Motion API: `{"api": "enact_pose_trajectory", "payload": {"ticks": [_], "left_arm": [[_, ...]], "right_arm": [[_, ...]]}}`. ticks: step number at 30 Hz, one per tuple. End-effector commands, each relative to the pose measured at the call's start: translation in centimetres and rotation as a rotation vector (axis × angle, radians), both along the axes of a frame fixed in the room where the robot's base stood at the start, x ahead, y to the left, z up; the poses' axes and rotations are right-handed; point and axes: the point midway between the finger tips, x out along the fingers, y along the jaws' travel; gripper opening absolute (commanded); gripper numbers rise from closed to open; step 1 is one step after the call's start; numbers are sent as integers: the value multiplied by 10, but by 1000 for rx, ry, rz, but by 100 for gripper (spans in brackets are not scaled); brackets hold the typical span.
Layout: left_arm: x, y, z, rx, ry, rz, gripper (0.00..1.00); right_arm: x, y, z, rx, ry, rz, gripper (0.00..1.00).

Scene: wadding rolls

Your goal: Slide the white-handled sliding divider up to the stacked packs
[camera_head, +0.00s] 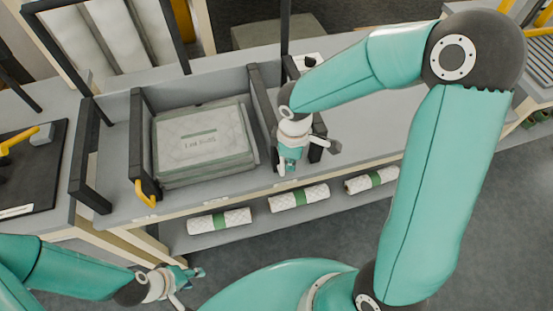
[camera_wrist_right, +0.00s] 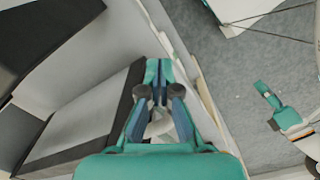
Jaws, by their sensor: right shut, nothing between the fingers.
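The stacked packs (camera_head: 200,142), pale with a label on top, lie in the grey bay. A black-framed grey divider (camera_head: 262,108) stands to their right, with a narrow gap showing between. A black-edged grey panel (camera_wrist_right: 75,125) fills the left of the right wrist view. My right gripper (camera_head: 287,168) is shut and empty at the front end of that divider; it also shows in the right wrist view (camera_wrist_right: 158,100). I cannot clearly make out the white handle, which the gripper may cover. My left gripper (camera_head: 192,288) is open and empty, low in front of the bench.
Another black-framed divider with a yellow handle (camera_head: 146,194) stands left of the packs. Several white rolls with green bands, one of them here (camera_head: 219,221), lie on the lower shelf. The grey bench top (camera_head: 365,118) right of my right gripper is mostly clear.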

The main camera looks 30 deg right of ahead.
Motion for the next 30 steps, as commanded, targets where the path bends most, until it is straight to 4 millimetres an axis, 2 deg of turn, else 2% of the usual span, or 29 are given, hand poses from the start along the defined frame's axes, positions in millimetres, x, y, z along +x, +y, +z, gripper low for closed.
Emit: {"api": "enact_pose_trajectory", "payload": {"ticks": [30], "left_arm": [[0, 0, -5, 0, 0, 0, 40]], "right_arm": [[7, 25, 0, 1, -1, 1, 0]]}}
